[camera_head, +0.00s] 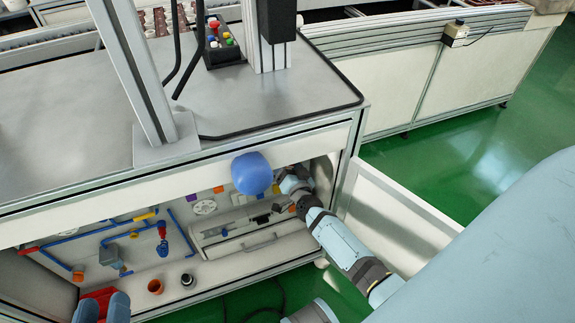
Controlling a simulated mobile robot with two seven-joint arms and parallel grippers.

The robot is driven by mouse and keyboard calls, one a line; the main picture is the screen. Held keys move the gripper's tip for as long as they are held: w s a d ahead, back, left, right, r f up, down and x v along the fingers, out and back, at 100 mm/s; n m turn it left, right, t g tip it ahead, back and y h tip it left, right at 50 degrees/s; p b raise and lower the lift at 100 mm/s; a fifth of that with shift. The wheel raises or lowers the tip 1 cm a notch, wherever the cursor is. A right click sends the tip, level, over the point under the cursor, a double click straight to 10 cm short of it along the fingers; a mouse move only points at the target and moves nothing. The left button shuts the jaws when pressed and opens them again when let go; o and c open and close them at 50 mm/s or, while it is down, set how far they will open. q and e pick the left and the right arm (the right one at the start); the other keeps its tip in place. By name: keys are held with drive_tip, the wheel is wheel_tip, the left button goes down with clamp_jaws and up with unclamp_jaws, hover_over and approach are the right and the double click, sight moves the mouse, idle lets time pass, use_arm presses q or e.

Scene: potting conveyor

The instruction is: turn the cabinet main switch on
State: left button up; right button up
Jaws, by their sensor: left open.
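The cabinet (75,196) under the grey worktop is open at the front, and its door (385,220) stands swung out to the right. Inside are coloured pipes, fittings and a long grey unit; I cannot tell for certain which part is the main switch. My left gripper (103,308) shows as two blue fingers apart at the bottom left, in front of a red part (99,296), with no held object visible. My right arm (345,250) reaches in from the lower right to the cabinet's right side. Its gripper end (293,183) is small and partly hidden, so its jaws cannot be read.
A blue rounded object (252,173) covers part of the cabinet's upper edge. An orange cup (155,286) and a dark round part (187,280) sit on the cabinet floor. A button box (221,45) stands on the worktop (70,118). Green floor (440,160) lies open at the right.

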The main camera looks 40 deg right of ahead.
use_arm(q)
drive_tip(key=shift+w+d+r+t+h+b, duration=0.1)
drive_tip(key=shift+d+r+t+h+b, duration=0.15)
drive_tip(key=shift+r, duration=0.3)
drive_tip(key=shift+d+r+t+h+b, duration=0.15)
drive_tip(key=shift+r+h+b, duration=0.15)
drive_tip(key=shift+r, duration=0.2)
use_arm(e)
drive_tip(key=shift+f+m, duration=0.2)
drive_tip(key=shift+m, duration=5.6)
use_arm(q)
drive_tip(key=shift+a, duration=0.1)
use_arm(e)
drive_tip(key=o, duration=0.7)
drive_tip(key=shift+c, duration=0.2)
use_arm(q)
drive_tip(key=shift+f+y, duration=0.15)
drive_tip(key=shift+y, duration=0.1)
